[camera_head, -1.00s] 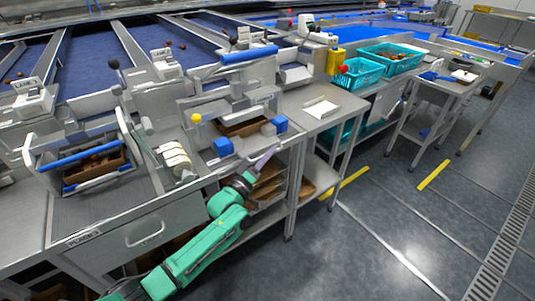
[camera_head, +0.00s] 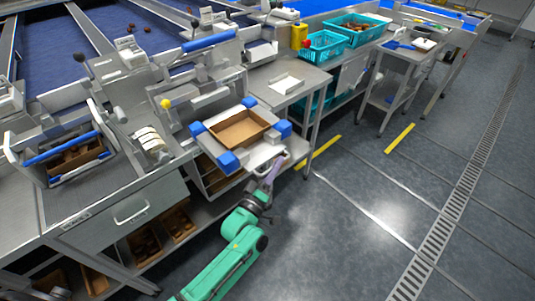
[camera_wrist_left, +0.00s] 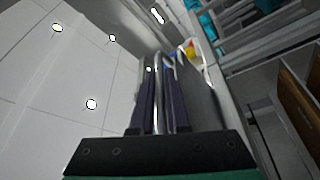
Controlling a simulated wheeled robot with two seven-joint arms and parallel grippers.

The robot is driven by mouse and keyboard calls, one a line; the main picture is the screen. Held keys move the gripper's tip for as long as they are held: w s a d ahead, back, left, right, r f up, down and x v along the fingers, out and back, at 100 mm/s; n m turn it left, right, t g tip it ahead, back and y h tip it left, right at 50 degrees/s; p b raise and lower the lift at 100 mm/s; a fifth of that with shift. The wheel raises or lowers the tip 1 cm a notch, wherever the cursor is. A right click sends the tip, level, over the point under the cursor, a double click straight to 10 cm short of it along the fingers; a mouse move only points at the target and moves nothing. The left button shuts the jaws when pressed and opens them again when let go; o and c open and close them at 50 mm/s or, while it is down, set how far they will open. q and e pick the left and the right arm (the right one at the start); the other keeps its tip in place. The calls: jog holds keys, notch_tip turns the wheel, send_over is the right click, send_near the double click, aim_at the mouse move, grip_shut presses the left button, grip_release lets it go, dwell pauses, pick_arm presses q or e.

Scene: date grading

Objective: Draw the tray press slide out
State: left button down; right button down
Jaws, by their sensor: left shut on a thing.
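The tray press slide (camera_head: 262,153) stands drawn out from the press, toward my side of the bench. It is a grey plate with blue corner blocks, and a brown cardboard tray (camera_head: 217,134) lies on it. My left gripper (camera_head: 274,170) is at the front edge of the slide and shut on its handle. In the left wrist view the metal handle bar (camera_wrist_left: 158,95) runs between the two dark fingers. The press frame (camera_head: 205,100) with a yellow knob stands behind the slide. My right gripper is not in view.
A second station with a blue bar (camera_head: 62,148) and a filled tray stands at the left. A drawer (camera_head: 130,210) is below it. Teal crates (camera_head: 322,47) stand at the back right. The floor at the right is open.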

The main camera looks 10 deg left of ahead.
pick_arm(q)
jog(key=shift+s+d, duration=0.15)
jog(key=c, duration=1.2)
grip_release()
jog(key=b+v, duration=0.1)
jog(key=v, duration=1.3)
jog(key=shift+s+f+b, duration=0.1)
jog(key=shift+s+b, duration=0.15)
jog(key=shift+b, duration=0.15)
jog(key=shift+f, duration=0.1)
